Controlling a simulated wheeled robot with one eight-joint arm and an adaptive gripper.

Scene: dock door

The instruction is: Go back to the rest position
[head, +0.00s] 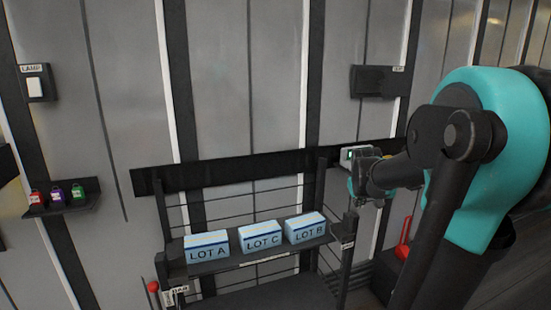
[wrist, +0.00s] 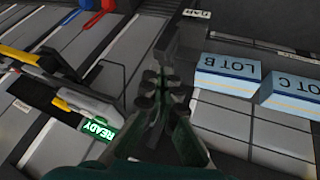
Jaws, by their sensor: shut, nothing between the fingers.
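My gripper (wrist: 165,82) is in the middle of the wrist view, its fingers shut with nothing between them. In the head view my teal and black arm reaches in from the right, and the fingers are hard to make out there. The gripper is near a small device with a lit screen (head: 348,155), to the right of the shelf. In the wrist view a green sign reading READY (wrist: 98,129) shows left of the fingers. The boxes LOT B (wrist: 228,75) and LOT C (wrist: 290,92) are right of the fingers, apart from them.
A lamp switch (head: 36,84) and a ledge with red, purple and green padlock-like items (head: 57,193) are on the left wall. A red lever (head: 403,240) stands at right.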

